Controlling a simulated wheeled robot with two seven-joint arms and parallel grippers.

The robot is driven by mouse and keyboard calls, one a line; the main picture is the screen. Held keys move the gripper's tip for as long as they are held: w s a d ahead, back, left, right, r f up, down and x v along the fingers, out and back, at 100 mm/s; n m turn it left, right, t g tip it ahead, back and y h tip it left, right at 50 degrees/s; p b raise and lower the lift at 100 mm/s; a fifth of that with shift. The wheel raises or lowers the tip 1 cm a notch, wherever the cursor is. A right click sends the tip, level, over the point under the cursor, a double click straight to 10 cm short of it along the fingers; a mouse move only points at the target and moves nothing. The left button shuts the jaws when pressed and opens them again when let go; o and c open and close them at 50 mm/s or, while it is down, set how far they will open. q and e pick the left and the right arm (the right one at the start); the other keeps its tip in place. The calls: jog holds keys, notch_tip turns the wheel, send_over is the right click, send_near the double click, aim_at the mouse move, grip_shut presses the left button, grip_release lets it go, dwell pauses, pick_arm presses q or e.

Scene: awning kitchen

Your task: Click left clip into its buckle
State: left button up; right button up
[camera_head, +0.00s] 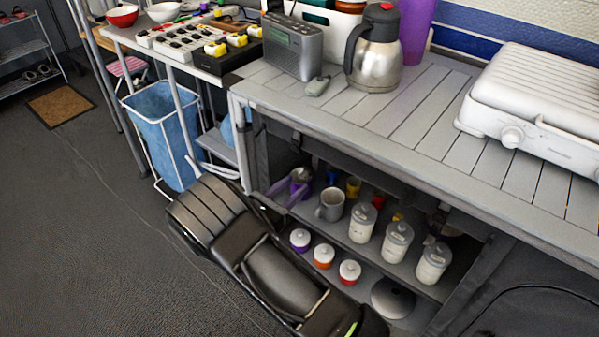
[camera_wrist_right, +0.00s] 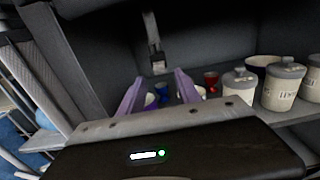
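My right gripper (camera_wrist_right: 159,75) has purple fingers that stand apart with nothing visibly clamped between them. In the head view the right gripper (camera_head: 290,188) reaches into the dark opening under the counter, at its left end. In the right wrist view a dark strap (camera_wrist_right: 152,30) hangs down ahead of the fingers. A small grey clip or buckle end (camera_wrist_right: 158,67) is at its lower end, lined up with the gap between the fingertips. I cannot tell its distance from them. A matching buckle cannot be made out. My left gripper is not in view.
Shelves under the counter hold a grey mug (camera_head: 330,204), white canisters (camera_head: 396,242) and small lidded jars (camera_head: 324,256), right of my right gripper. A blue basket (camera_head: 163,135) stands to the left. The slatted counter (camera_head: 440,110) is just above, its front edge close to my arm.

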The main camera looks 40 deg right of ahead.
aim_at(306, 173)
jog(key=shift+r, duration=0.15)
jog(key=b+x, duration=0.1)
jog(key=x, duration=0.6)
jog(key=shift+d, duration=0.4)
jog(key=shift+c, duration=0.3)
grip_shut()
dwell(1.0)
